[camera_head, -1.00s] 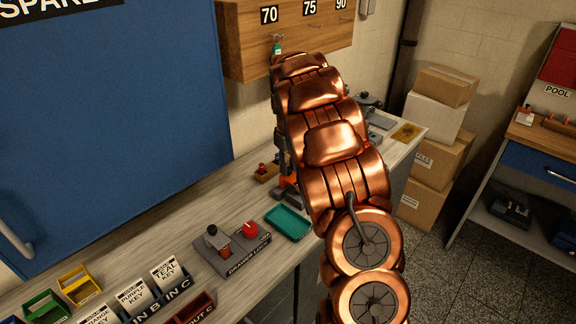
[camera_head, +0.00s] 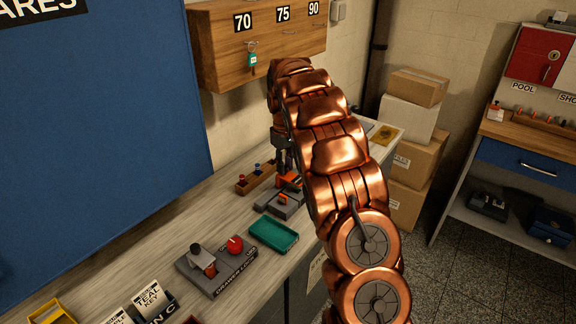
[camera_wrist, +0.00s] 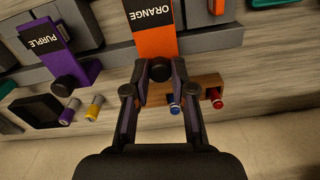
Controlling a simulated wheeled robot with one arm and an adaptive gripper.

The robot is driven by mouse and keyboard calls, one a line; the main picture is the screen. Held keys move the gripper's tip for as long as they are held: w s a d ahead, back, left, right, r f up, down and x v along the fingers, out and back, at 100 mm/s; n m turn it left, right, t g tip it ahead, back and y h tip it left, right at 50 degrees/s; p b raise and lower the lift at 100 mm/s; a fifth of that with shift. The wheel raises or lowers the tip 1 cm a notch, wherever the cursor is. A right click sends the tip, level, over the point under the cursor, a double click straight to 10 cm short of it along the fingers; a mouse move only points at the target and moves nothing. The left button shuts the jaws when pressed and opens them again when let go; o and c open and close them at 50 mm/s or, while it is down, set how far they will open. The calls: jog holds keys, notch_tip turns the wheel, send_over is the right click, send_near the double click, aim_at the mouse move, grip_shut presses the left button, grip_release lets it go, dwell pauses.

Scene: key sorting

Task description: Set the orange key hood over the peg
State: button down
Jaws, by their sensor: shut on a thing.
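The orange key hood (camera_wrist: 153,42), a flat orange piece with a black ORANGE label and a black round knob, shows at the top middle of the wrist view. My gripper (camera_wrist: 160,72) is shut on its knob, one fingertip on each side. In the head view, orange (camera_head: 289,180) shows just below my gripper, over a grey fixture (camera_head: 280,203) on the bench; my arm hides part of it. The peg cannot be made out, and I cannot tell whether the hood touches the fixture.
A purple labelled piece (camera_wrist: 50,45) with a black knob is to the left in the wrist view. A wooden holder (camera_head: 262,178) with small blue and red pieces stands nearby. A teal tray (camera_head: 273,233) and the drawer-lock block (camera_head: 222,273) lie nearer on the bench.

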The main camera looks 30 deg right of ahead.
jog(key=shift+w+d+r, duration=0.1)
jog(key=shift+w+d, duration=0.05)
jog(key=shift+d, duration=0.05)
jog(key=c, duration=1.1)
grip_release()
jog(key=shift+d, duration=0.1)
jog(key=shift+o, duration=0.7)
notch_tip(320, 180, up, 12)
